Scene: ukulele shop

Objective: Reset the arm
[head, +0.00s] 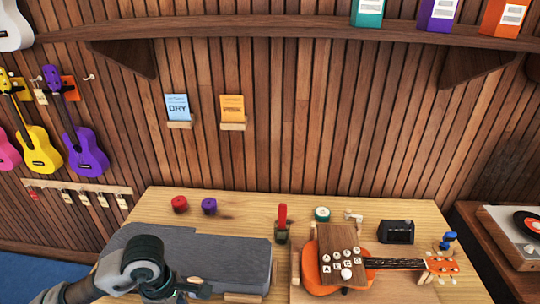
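My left arm (115,272) comes in from the bottom left and is bent at a large dark joint. My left gripper (186,289) is low in the head view, over the grey padded surface (215,248) on the left of the bench. It is small, dark and partly hidden by the arm. I cannot tell whether its fingers are apart, and I see nothing clearly held. My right arm and gripper are not in view.
An orange ukulele (317,272) lies on the wooden bench (257,204), with a brown board (337,243) over its body. Red (180,204) and purple (209,205) round items, a red-handled tool (282,219) and a black device (396,231) stand along the back.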

